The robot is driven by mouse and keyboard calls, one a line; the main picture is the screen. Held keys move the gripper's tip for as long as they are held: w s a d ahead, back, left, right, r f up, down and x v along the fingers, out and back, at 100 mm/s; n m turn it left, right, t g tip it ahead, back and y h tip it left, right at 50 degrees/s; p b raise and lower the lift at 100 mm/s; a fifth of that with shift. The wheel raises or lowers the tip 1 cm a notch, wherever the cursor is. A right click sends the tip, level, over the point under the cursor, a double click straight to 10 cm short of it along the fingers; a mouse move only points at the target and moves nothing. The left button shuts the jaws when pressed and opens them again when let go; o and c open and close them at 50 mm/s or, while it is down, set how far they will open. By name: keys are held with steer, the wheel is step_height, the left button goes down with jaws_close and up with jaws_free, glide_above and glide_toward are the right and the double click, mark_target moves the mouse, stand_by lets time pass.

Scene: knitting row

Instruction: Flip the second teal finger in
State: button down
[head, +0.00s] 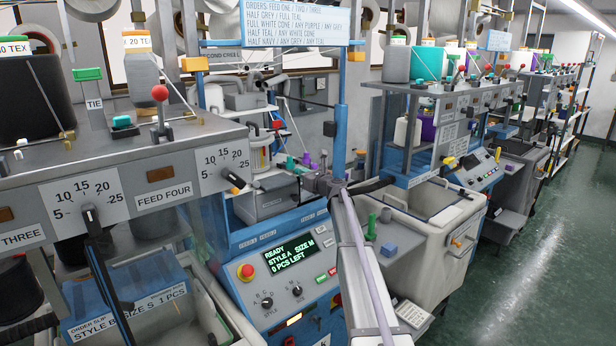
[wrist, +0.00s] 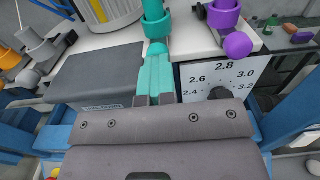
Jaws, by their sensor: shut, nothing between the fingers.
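In the head view small teal (head: 291,163) and purple (head: 307,160) pieces stand on the machine behind the control panel. My gripper (head: 328,186) is just right of them, small and partly hidden. Which teal piece is the second cannot be told.
A purple finger with a round knob (wrist: 238,45) is to the right, above a dial plate (wrist: 222,82). A grey box (wrist: 98,75) lies left, with grey and orange parts beyond. A blue post (head: 340,140) rises close to my arm.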

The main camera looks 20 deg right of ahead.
steer(key=shift+w, duration=0.1)
steer(key=v, duration=1.4)
